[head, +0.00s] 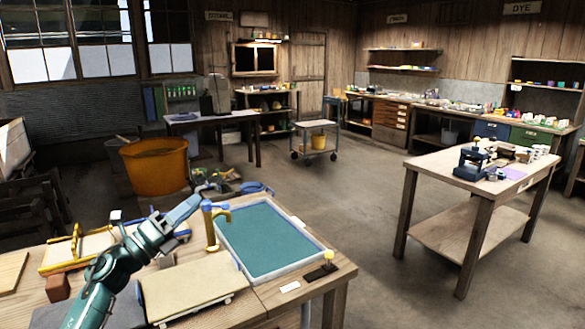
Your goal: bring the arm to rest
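My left arm comes in from the lower left, teal and dark grey. It reaches up and right over the near table (342,272). My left gripper (200,200) is at its end, just left of a brass tap with a blue top (212,228). Its fingers are small and seen edge-on, so I cannot tell whether they are open or shut, and no held thing shows. My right arm and gripper are out of the picture.
The near table carries a framed teal basin (265,240), a beige board (190,288) and a yellow-framed tray (75,250). An orange tub (155,165) stands behind. A wooden table (425,168) with small tools stands right. Open concrete floor lies between.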

